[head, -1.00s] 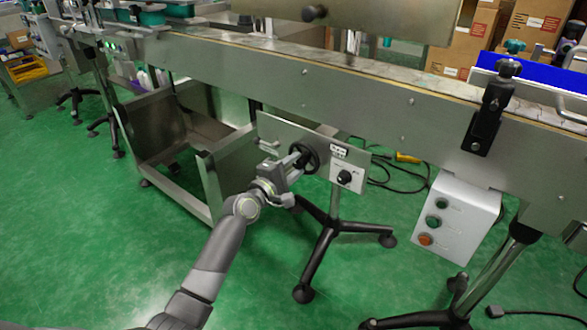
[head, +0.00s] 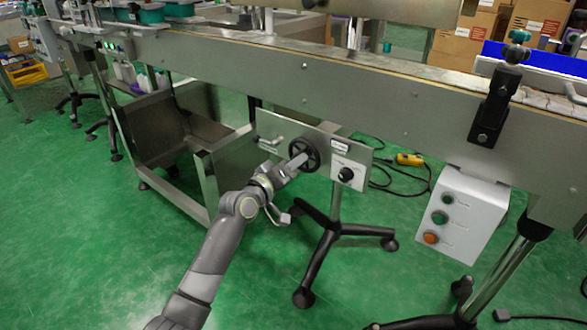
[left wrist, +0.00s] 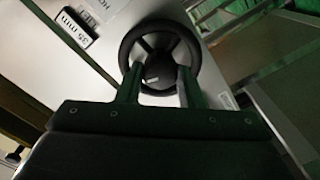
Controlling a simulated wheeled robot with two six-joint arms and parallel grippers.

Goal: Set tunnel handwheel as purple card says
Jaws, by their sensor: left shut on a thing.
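The black spoked handwheel (head: 307,149) sits on a grey panel (head: 270,128) below the conveyor. It also shows in the left wrist view (left wrist: 160,40). My left gripper (head: 298,160) reaches it from the lower left. In the left wrist view my left gripper (left wrist: 160,74) has one finger on each side of the wheel's hub and is shut on the wheel. A small readout (left wrist: 75,27) beside the wheel reads 35 mm; it is too small to read in the head view (head: 340,145). No purple card shows. My right gripper is out of view.
A black knob (head: 346,174) is right of the wheel, and a bar handle (head: 271,141) is left of it. A black-footed stand (head: 335,225) is below. A control box (head: 460,217) with several buttons hangs at right. The conveyor side (head: 380,100) runs above.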

